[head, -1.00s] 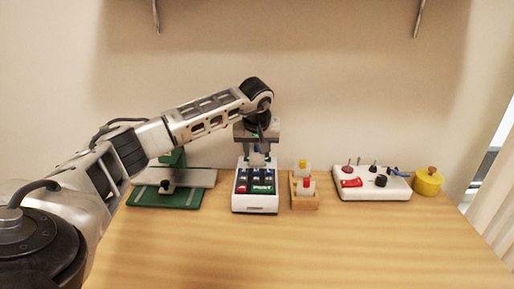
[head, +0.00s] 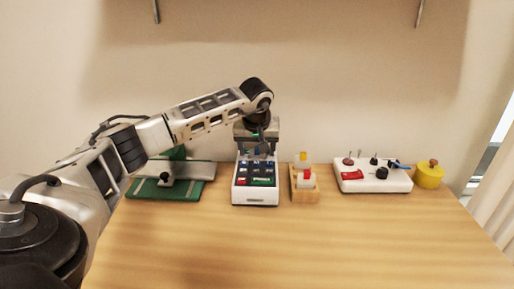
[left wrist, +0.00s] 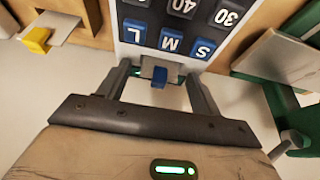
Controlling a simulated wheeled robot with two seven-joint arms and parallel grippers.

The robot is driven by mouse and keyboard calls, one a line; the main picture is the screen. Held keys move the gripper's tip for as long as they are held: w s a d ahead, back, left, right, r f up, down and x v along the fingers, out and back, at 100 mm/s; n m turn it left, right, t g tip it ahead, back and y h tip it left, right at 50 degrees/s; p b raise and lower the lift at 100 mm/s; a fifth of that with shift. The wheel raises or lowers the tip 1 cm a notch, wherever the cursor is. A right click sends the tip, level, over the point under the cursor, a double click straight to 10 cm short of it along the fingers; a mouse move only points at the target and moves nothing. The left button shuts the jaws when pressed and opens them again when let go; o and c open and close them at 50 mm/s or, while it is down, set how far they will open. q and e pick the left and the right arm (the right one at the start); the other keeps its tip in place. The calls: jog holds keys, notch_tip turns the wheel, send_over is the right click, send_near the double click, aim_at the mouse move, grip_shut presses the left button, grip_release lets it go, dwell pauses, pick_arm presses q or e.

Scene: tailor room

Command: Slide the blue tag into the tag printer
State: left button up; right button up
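The tag printer (head: 255,199) is the white unit with dark size keys at the middle of the table. Its S, M, L, 30 and 40 keys also show in the left wrist view (left wrist: 171,43). My left gripper (head: 258,155) is over the printer's rear. In the left wrist view the fingers (left wrist: 160,80) stand wide apart on either side of a small blue piece on a pale plate, which looks like the blue tag (left wrist: 159,78). Gaps show between the blue part and both fingers. Contact at the plate's edges is unclear. My right gripper is out of view.
A wooden rack (head: 305,196) right of the printer holds pale tags with yellow and red parts. A white panel (head: 357,186) with knobs and a yellow pot (head: 429,177) stand further right. A green board (head: 152,190) lies left. The front table (head: 330,245) is clear.

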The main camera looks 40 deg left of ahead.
pick_arm(q)
jog(key=v, duration=1.6)
jog(key=shift+p, duration=0.4)
